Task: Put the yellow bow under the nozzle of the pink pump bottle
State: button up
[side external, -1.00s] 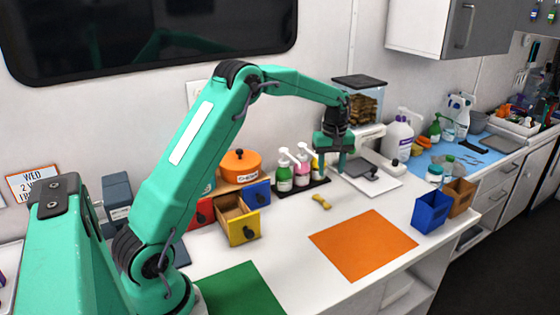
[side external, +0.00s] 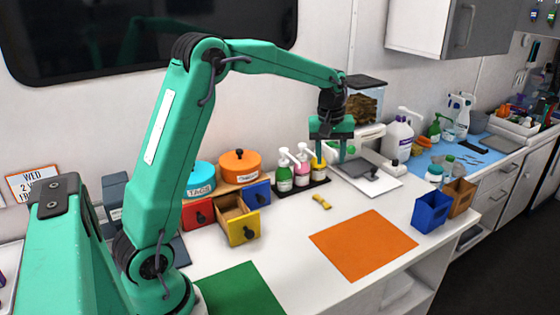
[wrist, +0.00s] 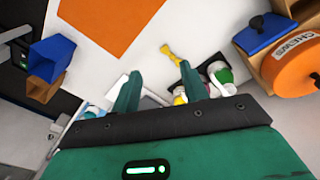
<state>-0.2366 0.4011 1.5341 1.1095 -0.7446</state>
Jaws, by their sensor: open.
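The yellow bow (side external: 321,202) lies on the white counter, in front of the row of pump bottles. It also shows in the wrist view (wrist: 171,54), beyond my fingertips. The pink pump bottle (side external: 302,174) stands upright on a dark tray (side external: 316,186), between a green bottle (side external: 284,177) and a yellow bottle (side external: 319,169). In the wrist view the pink bottle is partly hidden among the others near my right finger. My gripper (side external: 331,158) is open and empty, pointing down above the counter, near the yellow bottle and behind the bow. Its fingers show in the wrist view (wrist: 158,80).
An orange mat (side external: 363,245) and a green mat (side external: 240,291) lie on the counter. Small drawers (side external: 239,219), one yellow one pulled open, stand left of the bottles under an orange tin (side external: 241,165). A scale (side external: 368,178) stands right. Counter around the bow is clear.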

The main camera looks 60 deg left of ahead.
jog(key=s+d+r+m+t, duration=0.1)
jog(key=s+d+r+m, duration=0.2)
jog(key=s, duration=0.4)
jog(key=s+d+r+m+t, duration=0.1)
jog(key=s+d+r+m, duration=0.1)
jog(key=s+d, duration=0.3)
jog(key=s+d+r+m+t, duration=0.1)
jog(key=s+d+r+m, duration=0.15)
jog(key=s, duration=0.55)
jog(key=s+d+f+m+t, duration=0.1)
jog(key=s+f+m, duration=0.1)
jog(key=s, duration=0.5)
jog(key=shift+d+f+m, duration=0.2)
jog(key=shift+m, duration=0.65)
